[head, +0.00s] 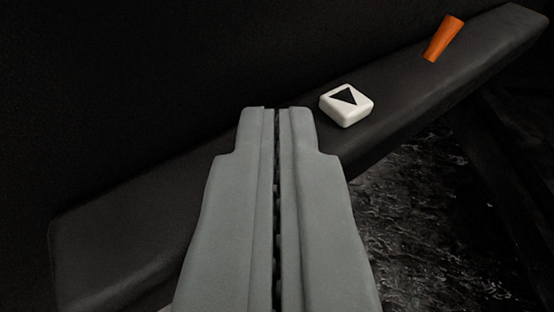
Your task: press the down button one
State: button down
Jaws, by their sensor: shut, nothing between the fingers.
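A white, rounded square button (353,112) with a black triangle on its top sits on a long dark ledge (150,222). The triangle is seen at a slant. My gripper (277,110) is shut and empty, its grey fingers side by side. In the picture its fingertips are to the left of the button and about level with it. The fingertips appear apart from the button. I cannot tell how high they are above the ledge.
An orange tapered object (443,38) stands on the ledge farther back to the right. A dark wall (120,80) rises behind the ledge. A dark, rough floor (430,230) lies below at the right. The ledge between button and orange object is clear.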

jog(key=v, duration=0.6)
jog(key=shift+s, duration=0.2)
jog(key=shift+r, duration=0.1)
dwell(0.4)
jog(key=s+r+t, duration=0.1)
jog(key=s+r, duration=1.7)
jog(key=r, duration=0.4)
jog(key=s+r, duration=0.5)
jog(key=s, duration=0.8)
jog(key=s+r+t, duration=0.1)
jog(key=s+r, duration=0.3)
jog(key=s, duration=0.9)
jog(key=shift+s+r, duration=0.35)
